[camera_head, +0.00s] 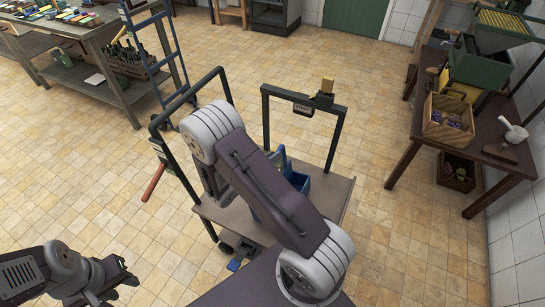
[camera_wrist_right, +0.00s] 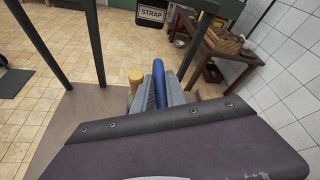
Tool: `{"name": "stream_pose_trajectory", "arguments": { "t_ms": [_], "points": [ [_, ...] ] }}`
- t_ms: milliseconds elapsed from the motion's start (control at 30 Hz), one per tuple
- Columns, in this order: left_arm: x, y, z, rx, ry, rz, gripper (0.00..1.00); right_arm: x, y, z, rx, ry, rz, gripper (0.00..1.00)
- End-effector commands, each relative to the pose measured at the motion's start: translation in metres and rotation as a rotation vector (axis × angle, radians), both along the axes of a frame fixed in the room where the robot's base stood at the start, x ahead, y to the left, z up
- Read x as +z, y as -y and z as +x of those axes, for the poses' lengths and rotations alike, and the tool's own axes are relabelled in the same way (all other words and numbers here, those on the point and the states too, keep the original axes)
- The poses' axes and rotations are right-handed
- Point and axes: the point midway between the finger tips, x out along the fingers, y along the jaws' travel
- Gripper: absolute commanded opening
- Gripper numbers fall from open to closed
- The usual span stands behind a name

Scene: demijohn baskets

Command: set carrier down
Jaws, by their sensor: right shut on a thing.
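A blue carrier (camera_head: 301,182) shows in the head view from behind my right arm, over the deck of a cart (camera_head: 338,192). My arm hides most of it, and I cannot tell whether its base touches the deck. In the right wrist view, my right gripper (camera_wrist_right: 157,93) is shut on the carrier's blue handle (camera_wrist_right: 158,72). A yellow-topped item (camera_wrist_right: 136,77) shows beside the handle. My left gripper (camera_head: 117,281) is at the lower left of the head view, open and empty, away from the cart.
Dark upright frames (camera_head: 337,130) stand at the cart's ends, with a STRAP label (camera_wrist_right: 150,17) on one. A red-handled bar (camera_head: 154,182) sticks out at the left. A side table (camera_head: 455,139) with a wooden crate (camera_head: 435,127) stands at right; a workbench (camera_head: 99,48) stands at back left.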

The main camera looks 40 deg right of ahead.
Motion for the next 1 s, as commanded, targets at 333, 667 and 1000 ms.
{"name": "stream_pose_trajectory", "arguments": {
  "t_ms": [333,667,1000],
  "points": [
    [-0.004,0.0,0.0,0.0,0.0,0.0,0.38,-0.008,-0.001,-0.001,0.003,-0.007,0.007,0.0],
    [-0.008,0.0,0.0,0.0,0.0,0.0,0.38,-0.014,-0.001,-0.001,0.002,-0.008,0.006,0.0],
    [-0.012,0.0,0.0,0.0,0.0,0.0,0.38,-0.019,-0.001,-0.001,0.001,-0.007,0.006,0.0]
  ]
}}
